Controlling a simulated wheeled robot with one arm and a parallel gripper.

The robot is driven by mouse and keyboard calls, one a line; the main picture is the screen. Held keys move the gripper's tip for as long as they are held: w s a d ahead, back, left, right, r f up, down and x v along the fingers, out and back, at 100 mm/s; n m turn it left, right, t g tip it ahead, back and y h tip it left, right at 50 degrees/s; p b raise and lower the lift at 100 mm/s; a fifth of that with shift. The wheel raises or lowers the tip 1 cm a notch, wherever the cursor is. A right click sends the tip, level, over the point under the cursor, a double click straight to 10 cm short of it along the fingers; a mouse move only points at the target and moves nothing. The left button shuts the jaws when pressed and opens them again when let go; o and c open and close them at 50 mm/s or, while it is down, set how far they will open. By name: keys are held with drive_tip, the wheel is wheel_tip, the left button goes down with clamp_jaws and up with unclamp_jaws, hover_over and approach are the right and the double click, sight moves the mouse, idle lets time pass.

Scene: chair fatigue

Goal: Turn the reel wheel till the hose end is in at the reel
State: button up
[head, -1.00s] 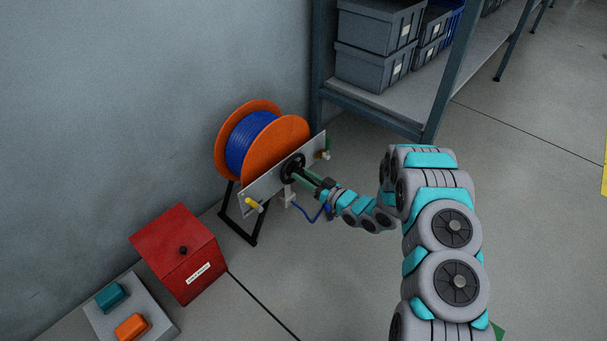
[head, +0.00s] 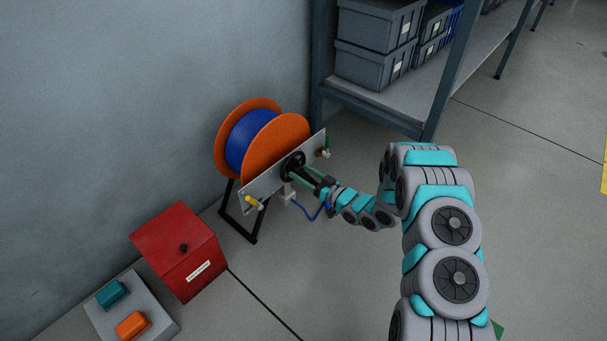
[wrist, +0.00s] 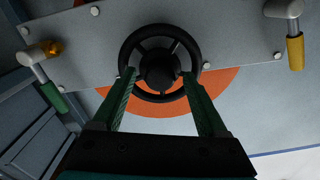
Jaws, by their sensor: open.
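The reel (head: 275,140) has orange flanges and a coil of blue hose (head: 245,138), and stands against the wall. A black reel wheel (head: 291,163) sits on the grey plate in front of it; the wheel also fills the middle of the wrist view (wrist: 160,30). My gripper (head: 299,172) is at the wheel. In the wrist view my gripper (wrist: 159,77) is open, its green fingertips on either side of the hub, over the wheel's lower half; contact is unclear. A blue hose length (head: 307,213) hangs below the plate by a pale block (head: 289,194). Its end is unclear behind my gripper.
The plate also carries a yellow-handled lever (head: 254,203) and a green-handled lever (head: 327,142). A red box (head: 180,250) and a panel with teal and orange buttons (head: 152,318) stand at lower left. A shelf rack (head: 375,108) with grey bins stands behind, right.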

drive_tip(key=v, duration=0.7)
drive_tip(key=shift+s+d, duration=0.3)
idle(0.3)
